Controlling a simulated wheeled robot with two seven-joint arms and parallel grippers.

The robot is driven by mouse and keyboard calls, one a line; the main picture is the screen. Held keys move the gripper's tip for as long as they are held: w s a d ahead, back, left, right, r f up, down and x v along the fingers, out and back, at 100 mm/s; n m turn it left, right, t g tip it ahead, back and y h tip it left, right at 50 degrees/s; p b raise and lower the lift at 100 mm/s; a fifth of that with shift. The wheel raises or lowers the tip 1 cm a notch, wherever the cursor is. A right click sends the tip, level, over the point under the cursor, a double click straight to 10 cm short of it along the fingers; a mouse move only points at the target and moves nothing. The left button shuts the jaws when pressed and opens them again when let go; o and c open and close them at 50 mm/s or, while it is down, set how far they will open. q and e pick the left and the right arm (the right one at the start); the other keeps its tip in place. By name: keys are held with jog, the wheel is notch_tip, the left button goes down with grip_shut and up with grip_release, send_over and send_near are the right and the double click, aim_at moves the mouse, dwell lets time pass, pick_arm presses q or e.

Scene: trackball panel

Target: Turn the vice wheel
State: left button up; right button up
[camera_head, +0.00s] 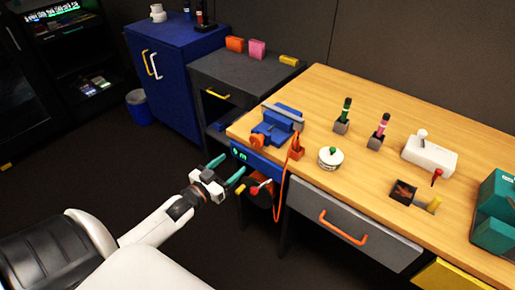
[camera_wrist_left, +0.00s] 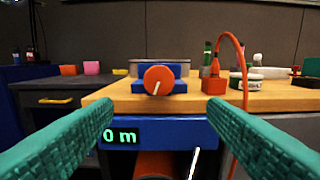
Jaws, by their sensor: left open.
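The vice (camera_head: 277,122) is blue with grey jaws and sits at the near left corner of the wooden workbench. Its wheel (camera_head: 257,141) is a round orange knob on the front side, facing my left gripper. In the left wrist view the wheel (camera_wrist_left: 159,79) is centred ahead and shows a pale line pointing down, slightly left. My left gripper (camera_head: 226,171) has green fingers spread wide and empty. It is off the bench edge, apart from the wheel, with the wheel between and above the fingertips in the wrist view. My right gripper does not show.
A blue panel with a green display (camera_wrist_left: 120,136) is below the bench edge. An orange cable plug (camera_wrist_left: 213,83) stands right of the vice, its cable hanging over the edge. A grey cabinet (camera_head: 240,72) stands left.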

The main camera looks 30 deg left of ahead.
pick_arm(q)
send_near(255, 143)
jog(key=w, duration=0.8)
jog(key=shift+d, duration=0.2)
jog(key=shift+w+d, duration=0.1)
jog(key=shift+w, duration=0.5)
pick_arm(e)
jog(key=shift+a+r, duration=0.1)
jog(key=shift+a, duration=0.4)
pick_arm(q)
jog(key=shift+c, duration=0.6)
jog(key=c, duration=0.8)
jog(key=shift+c, duration=0.2)
jog(key=shift+m, duration=0.4)
